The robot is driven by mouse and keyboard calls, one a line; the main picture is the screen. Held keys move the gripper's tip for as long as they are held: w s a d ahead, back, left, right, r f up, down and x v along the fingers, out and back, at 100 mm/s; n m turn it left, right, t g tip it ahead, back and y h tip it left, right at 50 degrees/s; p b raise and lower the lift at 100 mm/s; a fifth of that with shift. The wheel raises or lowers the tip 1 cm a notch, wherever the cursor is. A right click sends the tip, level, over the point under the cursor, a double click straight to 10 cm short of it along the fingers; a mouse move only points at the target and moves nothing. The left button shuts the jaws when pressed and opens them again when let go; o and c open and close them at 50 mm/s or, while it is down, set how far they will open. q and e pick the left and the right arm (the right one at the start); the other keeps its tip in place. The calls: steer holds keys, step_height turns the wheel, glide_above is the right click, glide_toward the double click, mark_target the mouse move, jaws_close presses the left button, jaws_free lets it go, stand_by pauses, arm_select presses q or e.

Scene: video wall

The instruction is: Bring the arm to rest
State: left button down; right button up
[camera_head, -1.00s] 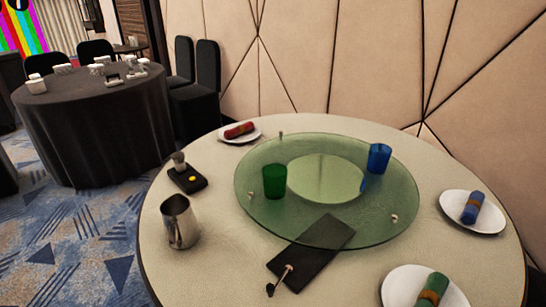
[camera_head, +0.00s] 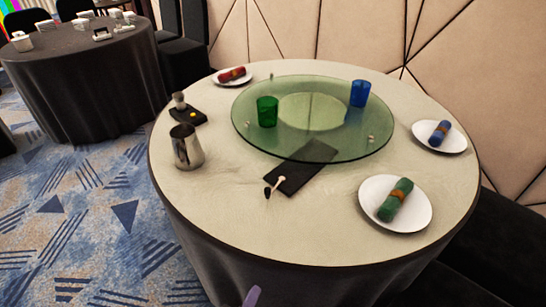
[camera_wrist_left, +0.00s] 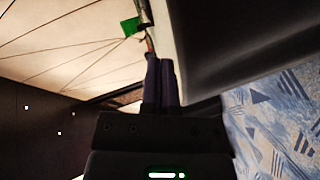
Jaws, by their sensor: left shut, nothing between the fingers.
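My left gripper shows in the left wrist view (camera_wrist_left: 160,82), its two dark fingers together and empty. In the head view only a small purple-grey tip of it (camera_head: 252,297) shows at the bottom edge, in front of the round table (camera_head: 240,215) and below its top. The rest of my left arm is hidden. In the left wrist view, which is turned sideways, the dark tablecloth (camera_wrist_left: 235,40) hangs close beside the fingers. My right gripper is in neither view.
On the table stand a glass turntable (camera_head: 345,145) with a green cup (camera_head: 267,111) and a blue cup (camera_head: 359,93), a metal jug (camera_head: 186,147), a black board (camera_head: 293,178) and plates with rolled napkins (camera_head: 372,211). Carpet (camera_head: 90,230) is open at left.

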arm_select(q)
steer(key=s+a+r+m+g+y, duration=0.1)
steer(key=s+a+m+g+y, duration=0.4)
steer(key=s+a+m+g, duration=0.7)
steer(key=s+f+g, duration=0.1)
steer(key=s+f, duration=0.3)
steer(key=f, duration=1.3)
steer(key=s+a+f+g, duration=0.1)
steer(key=s+a+f, duration=0.1)
steer(key=s+f, duration=0.3)
steer(key=s+a+f+y, duration=0.1)
steer(key=s+a+f, duration=0.2)
steer(key=s, duration=0.7)
step_height(320, 180, down, 3)
steer(key=shift+s+a+r+m+g, duration=0.2)
steer(key=shift+s+a+m+g, duration=0.1)
steer(key=shift+s+g, duration=0.1)
